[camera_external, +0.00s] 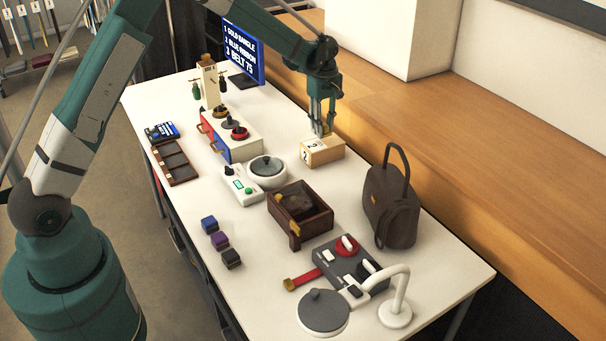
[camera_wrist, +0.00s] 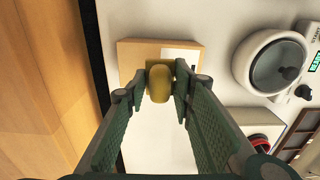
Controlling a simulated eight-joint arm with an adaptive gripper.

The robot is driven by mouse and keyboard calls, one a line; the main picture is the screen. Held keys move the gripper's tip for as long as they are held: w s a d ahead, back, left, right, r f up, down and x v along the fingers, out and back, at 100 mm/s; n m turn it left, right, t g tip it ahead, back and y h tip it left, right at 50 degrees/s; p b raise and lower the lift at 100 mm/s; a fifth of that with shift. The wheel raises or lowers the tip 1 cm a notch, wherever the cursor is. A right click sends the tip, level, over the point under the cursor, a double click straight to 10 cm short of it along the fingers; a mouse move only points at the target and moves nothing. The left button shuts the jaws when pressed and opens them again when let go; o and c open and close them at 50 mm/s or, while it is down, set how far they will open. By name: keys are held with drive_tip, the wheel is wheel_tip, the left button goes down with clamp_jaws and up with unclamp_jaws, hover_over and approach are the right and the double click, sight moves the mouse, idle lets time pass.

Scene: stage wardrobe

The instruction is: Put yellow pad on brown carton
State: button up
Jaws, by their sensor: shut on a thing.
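My gripper (camera_external: 320,128) is shut on the yellow pad (camera_external: 318,129). In the wrist view the pad (camera_wrist: 159,84) sits between the two fingertips (camera_wrist: 161,92). The brown carton (camera_external: 330,154) has a white label with a "2" and stands near the table's far edge, directly below the fingertips. In the wrist view the carton (camera_wrist: 134,50) lies behind the pad, partly hidden by it and the fingers. The pad is at or just above the carton's top; I cannot tell whether they touch.
A red and blue drawer unit (camera_external: 228,137) and a white device with a round lid (camera_external: 266,170) stand left of the carton. A wooden box (camera_external: 302,222) and a brown handbag (camera_external: 391,205) stand nearer the front. A screen (camera_external: 243,50) stands behind.

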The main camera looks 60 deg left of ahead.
drive_tip(key=shift+f, duration=1.8)
drive_tip(key=shift+f+b, duration=0.15)
drive_tip(key=shift+b, duration=0.15)
drive_tip(key=o, duration=0.9)
wheel_tip(320, 180, up, 12)
drive_tip(key=shift+r+p, duration=0.15)
drive_tip(key=shift+p, duration=0.45)
drive_tip(key=shift+r, duration=0.1)
